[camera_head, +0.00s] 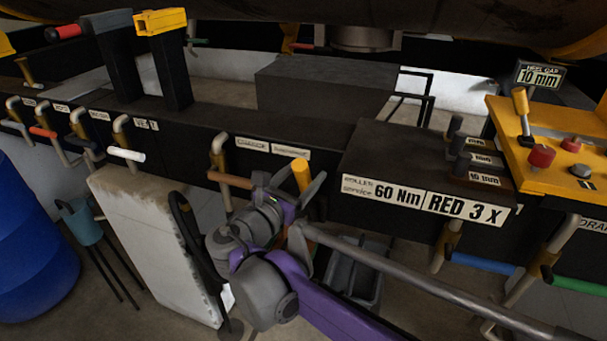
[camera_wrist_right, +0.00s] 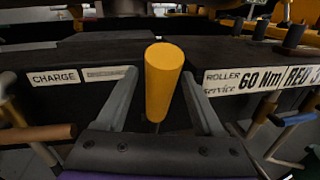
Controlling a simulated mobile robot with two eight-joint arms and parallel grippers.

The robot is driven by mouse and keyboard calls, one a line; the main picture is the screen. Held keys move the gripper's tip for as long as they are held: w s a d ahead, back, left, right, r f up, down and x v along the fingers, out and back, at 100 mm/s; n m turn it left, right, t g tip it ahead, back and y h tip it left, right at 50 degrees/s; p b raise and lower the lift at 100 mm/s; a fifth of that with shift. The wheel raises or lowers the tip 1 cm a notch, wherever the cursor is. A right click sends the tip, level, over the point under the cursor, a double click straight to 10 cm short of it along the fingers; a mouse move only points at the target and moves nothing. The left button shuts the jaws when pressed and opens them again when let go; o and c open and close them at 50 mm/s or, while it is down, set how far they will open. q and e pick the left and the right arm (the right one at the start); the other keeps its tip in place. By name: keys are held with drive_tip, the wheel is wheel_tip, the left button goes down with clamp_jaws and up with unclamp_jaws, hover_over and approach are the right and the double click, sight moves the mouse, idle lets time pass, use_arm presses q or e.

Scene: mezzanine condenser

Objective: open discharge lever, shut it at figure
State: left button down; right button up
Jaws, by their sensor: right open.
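A yellow cylindrical handle (camera_head: 301,174) stands in front of the dark beam, right of the plate reading CHARGE (camera_head: 252,144). No label names it as the discharge lever, so I cannot tell if it is that lever. My right gripper (camera_head: 290,182) is open, with its grey fingers on either side of the handle. In the right wrist view the handle (camera_wrist_right: 163,80) stands between the two spread fingers (camera_wrist_right: 160,76), with gaps on both sides. I see no changing figure or readout. My left gripper is not in view.
A brown-handled lever (camera_head: 229,180) hangs left of the gripper. Plates reading 60 Nm (camera_head: 398,194) and RED 3 X (camera_head: 465,208) are on the box to the right. A yellow panel (camera_head: 550,165) with red knobs is at far right. A blue barrel (camera_head: 35,250) stands left.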

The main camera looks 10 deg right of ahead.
clamp_jaws()
idle(1.3)
